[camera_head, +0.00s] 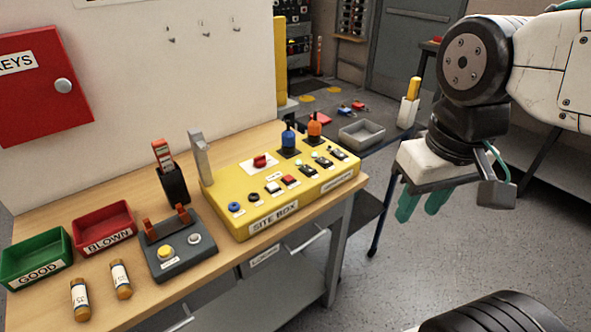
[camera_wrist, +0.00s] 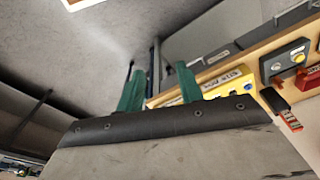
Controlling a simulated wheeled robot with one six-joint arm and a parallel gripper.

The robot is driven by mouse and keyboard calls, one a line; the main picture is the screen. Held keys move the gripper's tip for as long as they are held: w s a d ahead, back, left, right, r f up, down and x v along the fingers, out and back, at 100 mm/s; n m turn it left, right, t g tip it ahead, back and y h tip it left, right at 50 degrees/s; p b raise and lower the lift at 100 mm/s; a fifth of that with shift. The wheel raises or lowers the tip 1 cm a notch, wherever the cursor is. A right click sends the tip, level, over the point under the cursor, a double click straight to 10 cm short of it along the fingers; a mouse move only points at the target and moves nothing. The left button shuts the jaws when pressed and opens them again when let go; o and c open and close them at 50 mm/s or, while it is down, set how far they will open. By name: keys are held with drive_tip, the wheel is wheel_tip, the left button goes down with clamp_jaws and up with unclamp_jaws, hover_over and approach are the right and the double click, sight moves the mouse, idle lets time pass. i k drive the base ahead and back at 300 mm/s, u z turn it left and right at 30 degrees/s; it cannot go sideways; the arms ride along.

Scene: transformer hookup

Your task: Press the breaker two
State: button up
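The yellow site box (camera_head: 245,222) stands on the wooden bench. Several small black switches sit in a row on its right part, one of them here (camera_head: 324,161); their labels are too small to read, so I cannot tell which is breaker two. My gripper (camera_head: 421,204) hangs in the air to the right of the bench, clear of the box. Its two green fingers are apart with nothing between them. In the wrist view the gripper (camera_wrist: 158,90) shows open fingers, with the yellow box (camera_wrist: 230,83) beyond them to the right.
A grey fuse tester (camera_head: 178,247), a green GOOD bin (camera_head: 35,262), a red BLOWN bin (camera_head: 105,226) and two fuses lie on the bench left of the box. Blue and orange plugs stand at the box's back. Open floor (camera_head: 400,270) lies right of the bench.

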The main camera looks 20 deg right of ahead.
sight(325, 161)
drive_tip(key=k, duration=0.65)
drive_tip(key=u, duration=0.6)
drive_tip(key=i, duration=1.2)
drive_tip(key=z, duration=0.5)
